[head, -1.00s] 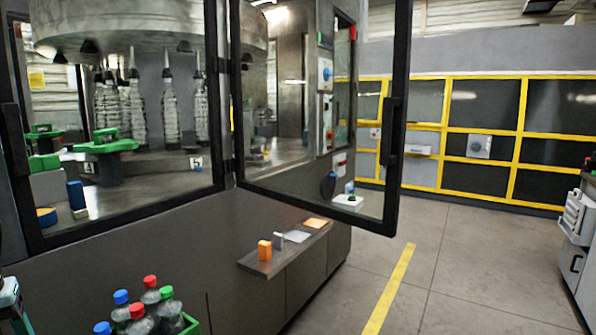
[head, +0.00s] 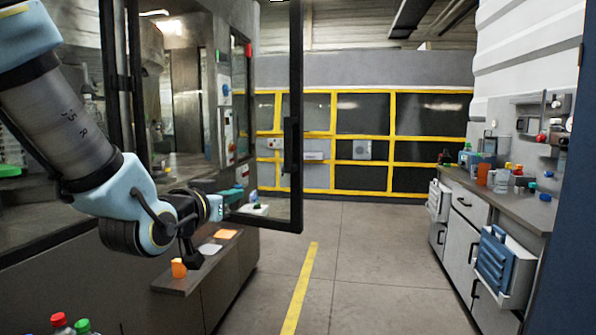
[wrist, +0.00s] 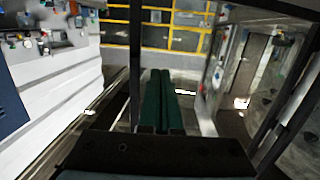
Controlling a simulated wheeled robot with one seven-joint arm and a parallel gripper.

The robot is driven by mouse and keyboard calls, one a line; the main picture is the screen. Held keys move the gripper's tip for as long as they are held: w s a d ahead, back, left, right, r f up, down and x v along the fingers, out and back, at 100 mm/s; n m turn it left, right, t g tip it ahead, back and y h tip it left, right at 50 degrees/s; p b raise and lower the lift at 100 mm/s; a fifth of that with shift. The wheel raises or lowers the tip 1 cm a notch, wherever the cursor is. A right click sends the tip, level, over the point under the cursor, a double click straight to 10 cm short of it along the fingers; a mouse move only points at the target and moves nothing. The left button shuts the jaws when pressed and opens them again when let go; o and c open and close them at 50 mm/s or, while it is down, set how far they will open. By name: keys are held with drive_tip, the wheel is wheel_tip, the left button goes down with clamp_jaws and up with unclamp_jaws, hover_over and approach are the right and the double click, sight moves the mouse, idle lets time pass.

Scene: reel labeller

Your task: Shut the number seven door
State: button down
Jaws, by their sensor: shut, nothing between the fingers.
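A glass door with a black frame (head: 297,70) stands swung open from the machine, with a dark handle (head: 290,145) on its free edge. I can read no number on it. My gripper (head: 240,186) is in front of the door's lower glass, left of the handle. In the wrist view, its green fingers (wrist: 160,75) lie together with nothing between them. A black upright of the door frame (wrist: 135,65) runs close to the left of the fingers there; I cannot tell if they touch. My arm hides part of the machine front.
A low ledge with an orange block (head: 178,268) juts out below my gripper. A workbench (head: 500,200) with bottles and a blue basket (head: 495,262) stands at the right. A yellow-framed barrier (head: 360,140) stands at the back. The floor between is open.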

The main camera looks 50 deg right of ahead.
drive_tip(key=m+h, duration=0.1)
drive_tip(key=h, duration=0.1)
approach(289, 168)
drive_tip(key=shift+g, duration=0.4)
drive_tip(key=p+x, duration=0.5)
drive_tip(key=shift+w+d+r, duration=0.15)
drive_tip(key=shift+w+r, duration=0.15)
drive_tip(key=shift+w+d+f+p, duration=0.15)
drive_tip(key=shift+w+d+p, duration=0.15)
drive_tip(key=shift+d, duration=0.3)
